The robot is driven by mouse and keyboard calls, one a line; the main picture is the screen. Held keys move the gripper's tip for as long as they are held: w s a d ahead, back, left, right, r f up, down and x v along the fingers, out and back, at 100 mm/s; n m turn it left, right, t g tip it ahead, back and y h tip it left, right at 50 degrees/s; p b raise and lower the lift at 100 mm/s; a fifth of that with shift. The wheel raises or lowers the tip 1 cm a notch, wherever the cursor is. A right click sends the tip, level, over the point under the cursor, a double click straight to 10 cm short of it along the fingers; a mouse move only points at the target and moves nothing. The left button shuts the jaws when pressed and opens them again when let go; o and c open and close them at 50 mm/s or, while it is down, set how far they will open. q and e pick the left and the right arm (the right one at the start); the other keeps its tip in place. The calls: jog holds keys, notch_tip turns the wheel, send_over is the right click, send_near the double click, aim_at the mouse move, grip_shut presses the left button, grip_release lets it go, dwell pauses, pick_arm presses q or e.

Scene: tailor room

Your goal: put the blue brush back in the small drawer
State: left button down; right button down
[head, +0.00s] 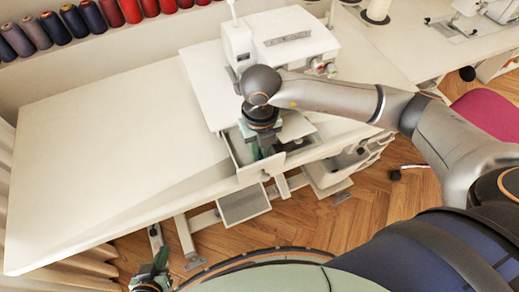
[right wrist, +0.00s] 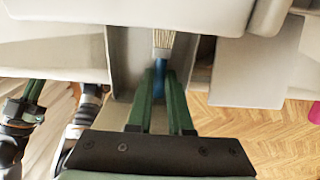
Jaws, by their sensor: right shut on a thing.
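The small drawer stands open at the table's front edge, its pale front panel (head: 262,168) facing me; its grey side wall also shows in the right wrist view (right wrist: 122,62). My right gripper (head: 263,150) points down at the open drawer. In the right wrist view its green fingers (right wrist: 160,85) are shut on the blue brush (right wrist: 161,68), whose pale bristles point away from me over the drawer's inside. I cannot tell whether the brush touches the drawer's bottom. My left gripper (head: 158,264) is low at the bottom left, apart from the drawer and the brush.
The white table (head: 110,150) is bare on its left side. A white sewing machine (head: 285,40) stands behind the drawer. Several thread spools (head: 55,28) line the back. A magenta chair (head: 485,112) stands at the right.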

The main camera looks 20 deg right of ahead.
jog(key=c, duration=0.8)
grip_release()
jog(key=shift+o, duration=0.2)
notch_tip(320, 180, up, 13)
jog(key=shift+f, duration=0.2)
jog(key=shift+s, duration=0.1)
